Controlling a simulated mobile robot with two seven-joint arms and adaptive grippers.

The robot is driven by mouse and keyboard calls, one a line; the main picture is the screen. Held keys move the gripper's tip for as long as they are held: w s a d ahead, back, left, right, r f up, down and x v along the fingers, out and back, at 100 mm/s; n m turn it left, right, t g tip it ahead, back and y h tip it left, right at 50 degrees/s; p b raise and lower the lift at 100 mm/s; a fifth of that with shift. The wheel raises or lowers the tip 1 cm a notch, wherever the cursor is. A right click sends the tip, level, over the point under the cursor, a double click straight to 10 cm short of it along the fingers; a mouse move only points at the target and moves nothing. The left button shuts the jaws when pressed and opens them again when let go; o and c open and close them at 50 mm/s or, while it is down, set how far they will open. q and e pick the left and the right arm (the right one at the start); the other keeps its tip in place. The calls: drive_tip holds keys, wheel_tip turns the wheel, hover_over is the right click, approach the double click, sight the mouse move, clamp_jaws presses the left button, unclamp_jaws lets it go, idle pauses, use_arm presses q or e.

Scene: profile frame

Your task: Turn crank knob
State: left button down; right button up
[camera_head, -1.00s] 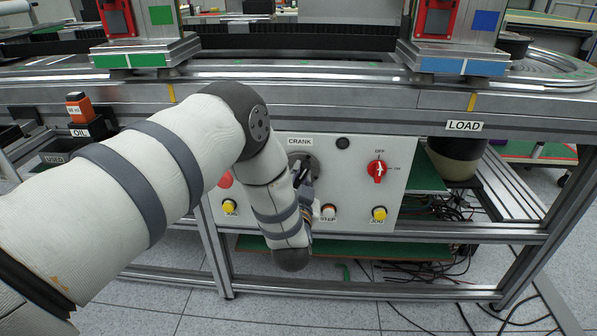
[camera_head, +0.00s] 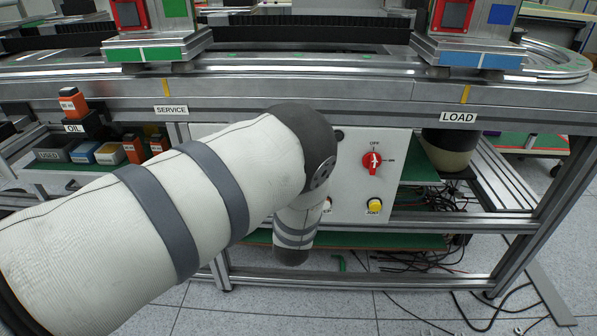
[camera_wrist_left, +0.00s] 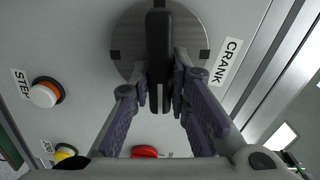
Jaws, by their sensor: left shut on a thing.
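The crank is a round grey metal disc (camera_wrist_left: 129,42) with a dark bar-shaped knob (camera_wrist_left: 158,45) across it, beside the CRANK label (camera_wrist_left: 226,61) in the left wrist view. My left gripper (camera_wrist_left: 161,80) is shut on the knob, with a purple-padded finger on each side of it. In the head view my left arm reaches in from the left and hides the crank, its label and the gripper. My right gripper is not in view.
The pale panel (camera_head: 348,203) carries a red OFF/ON rotary switch (camera_head: 372,162) and a yellow JOG button (camera_head: 375,205). The white STEP button (camera_wrist_left: 45,93) is near the gripper in the wrist view. Oil bins (camera_head: 82,152) stand on the left shelf; cables lie below.

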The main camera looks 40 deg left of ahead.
use_arm(q)
drive_tip(key=shift+f+m, duration=0.2)
drive_tip(key=shift+m, duration=0.8)
drive_tip(key=shift+s, duration=0.1)
drive_tip(key=c, duration=1.5)
unclamp_jaws()
drive_tip(key=shift+r, duration=0.1)
drive_tip(key=v, duration=1.2)
